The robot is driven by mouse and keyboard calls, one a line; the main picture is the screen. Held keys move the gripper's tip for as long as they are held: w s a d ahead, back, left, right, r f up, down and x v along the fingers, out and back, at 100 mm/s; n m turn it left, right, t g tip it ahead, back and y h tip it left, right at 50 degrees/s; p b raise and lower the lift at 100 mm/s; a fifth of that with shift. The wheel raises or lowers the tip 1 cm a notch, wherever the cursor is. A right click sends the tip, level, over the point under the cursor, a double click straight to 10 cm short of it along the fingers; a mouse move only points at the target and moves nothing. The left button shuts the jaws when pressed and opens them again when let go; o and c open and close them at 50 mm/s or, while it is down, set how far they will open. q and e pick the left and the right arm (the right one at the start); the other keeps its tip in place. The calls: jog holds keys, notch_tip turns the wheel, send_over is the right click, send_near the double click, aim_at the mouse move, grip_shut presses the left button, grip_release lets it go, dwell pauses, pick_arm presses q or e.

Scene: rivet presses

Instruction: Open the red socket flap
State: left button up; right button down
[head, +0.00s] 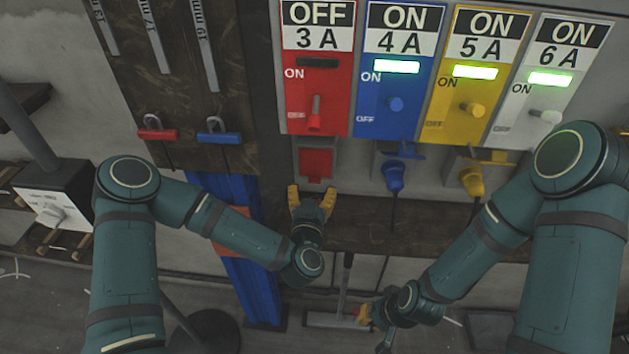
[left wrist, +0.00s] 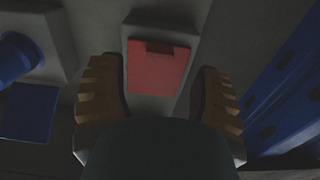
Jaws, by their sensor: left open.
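The red socket flap (head: 315,164) sits on a grey socket box below the red 3 A panel (head: 318,88). It appears closed, lying flat over the socket. In the left wrist view the flap (left wrist: 158,72) is a red plate with a dark notch at one edge. My left gripper (head: 311,192) is open and empty just below the flap. In the left wrist view its two orange fingers stand apart on either side of the flap, with no contact visible. My right gripper (head: 363,315) is low, far from the flap, and its fingers are mostly hidden.
The red panel reads OFF, its lever (head: 314,112) down. Blue (head: 397,175) and yellow (head: 472,180) plugs sit in the sockets to the right. Red (head: 157,134) and blue (head: 218,137) padlocks hang at left. A blue post (head: 253,285) stands below left.

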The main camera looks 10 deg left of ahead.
aim_at(314, 182)
pick_arm(q)
jog(key=shift+w, duration=2.3)
grip_shut()
